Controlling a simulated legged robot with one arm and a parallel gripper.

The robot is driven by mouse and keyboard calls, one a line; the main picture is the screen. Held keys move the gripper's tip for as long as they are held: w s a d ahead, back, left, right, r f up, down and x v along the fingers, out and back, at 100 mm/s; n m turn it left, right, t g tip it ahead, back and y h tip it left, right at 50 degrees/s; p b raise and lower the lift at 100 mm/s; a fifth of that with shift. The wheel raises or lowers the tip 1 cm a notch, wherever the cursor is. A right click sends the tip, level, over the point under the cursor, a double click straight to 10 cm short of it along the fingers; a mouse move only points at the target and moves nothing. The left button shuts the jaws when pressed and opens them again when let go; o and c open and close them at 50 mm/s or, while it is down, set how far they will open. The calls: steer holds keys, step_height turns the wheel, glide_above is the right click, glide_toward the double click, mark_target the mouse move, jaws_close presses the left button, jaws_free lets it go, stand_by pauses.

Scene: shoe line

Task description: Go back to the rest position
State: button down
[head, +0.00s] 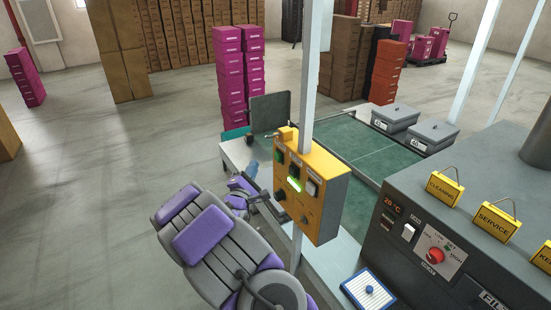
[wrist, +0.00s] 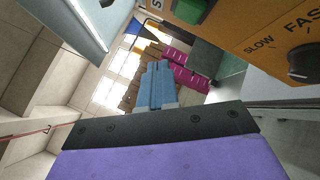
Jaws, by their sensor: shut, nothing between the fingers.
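My arm, grey with purple panels, reaches up from the bottom of the head view toward the yellow control box. My gripper (head: 252,168) is just left of that box, with its blue fingertips partly seen. In the wrist view my gripper (wrist: 158,75) shows two blue fingers side by side, shut with nothing between them. The yellow control box (head: 328,222) hangs on a pale post and has several knobs and a lit green switch. It also fills the top right of the wrist view (wrist: 262,32), close to the fingers but apart from them.
A grey machine (head: 415,265) with yellow signs stands at right. Behind the box is a green conveyor (head: 365,150) with two grey lidded boxes (head: 432,134) beside it. A white tray with a blue knob (head: 369,290) lies at the bottom. Open floor (head: 110,190) is at left.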

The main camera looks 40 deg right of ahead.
stand_by(0.3)
steer(key=s+a+f+m+g+y+b, duration=0.2)
steer(key=a+m+y, duration=0.4)
steer(key=a+y, duration=1)
steer(key=s+a+m+g+y, duration=0.1)
steer(key=s+a+m+g, duration=0.2)
steer(key=s+a, duration=1.05)
steer(key=s+a+m+g, duration=0.1)
steer(key=s+a+g, duration=0.1)
steer(key=s, duration=1.1)
steer(key=s+a+m+g+b, duration=0.1)
steer(key=s+g, duration=0.4)
steer(key=s, duration=0.8)
steer(key=shift+s+a+r+m+y, duration=0.2)
steer(key=shift+a+r+m+y, duration=0.1)
steer(key=shift+a+m, duration=0.5)
